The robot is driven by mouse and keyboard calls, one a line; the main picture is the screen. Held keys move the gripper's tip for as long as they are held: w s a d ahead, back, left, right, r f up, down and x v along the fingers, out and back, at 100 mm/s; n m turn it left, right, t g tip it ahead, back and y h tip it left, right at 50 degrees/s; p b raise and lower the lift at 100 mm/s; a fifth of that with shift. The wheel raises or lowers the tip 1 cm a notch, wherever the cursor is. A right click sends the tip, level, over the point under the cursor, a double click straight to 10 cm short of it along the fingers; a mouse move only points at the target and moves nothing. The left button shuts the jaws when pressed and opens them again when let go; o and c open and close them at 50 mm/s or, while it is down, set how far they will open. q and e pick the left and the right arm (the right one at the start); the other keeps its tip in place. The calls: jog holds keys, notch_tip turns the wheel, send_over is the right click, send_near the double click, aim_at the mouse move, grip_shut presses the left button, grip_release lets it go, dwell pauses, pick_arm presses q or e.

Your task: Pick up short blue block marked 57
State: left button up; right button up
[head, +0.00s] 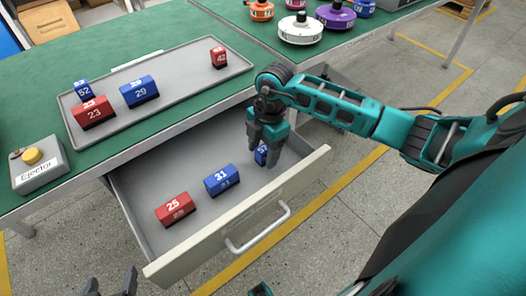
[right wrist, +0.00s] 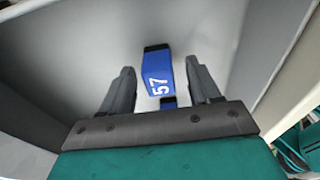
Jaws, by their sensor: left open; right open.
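The short blue block marked 57 (right wrist: 157,72) lies in the open drawer. In the right wrist view it sits between the two fingers, with a gap on each side. In the head view the block (head: 261,155) is partly hidden by my right gripper (head: 266,158), which reaches down into the drawer around it. My right gripper also shows in the right wrist view (right wrist: 165,85), open. My left gripper (head: 110,284) is at the bottom left edge of the head view, open and empty, in front of the drawer.
The drawer (head: 297,170) also holds a blue block 31 (head: 222,180) and a red block 25 (head: 175,208). Above it, a tray (head: 180,88) on the green table carries several blocks. An ejector button box (head: 38,165) stands at the left. Round motors stand at the back.

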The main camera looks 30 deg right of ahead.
jog(key=c, duration=1.1)
jog(key=shift+r, duration=0.1)
jog(key=shift+c, duration=0.2)
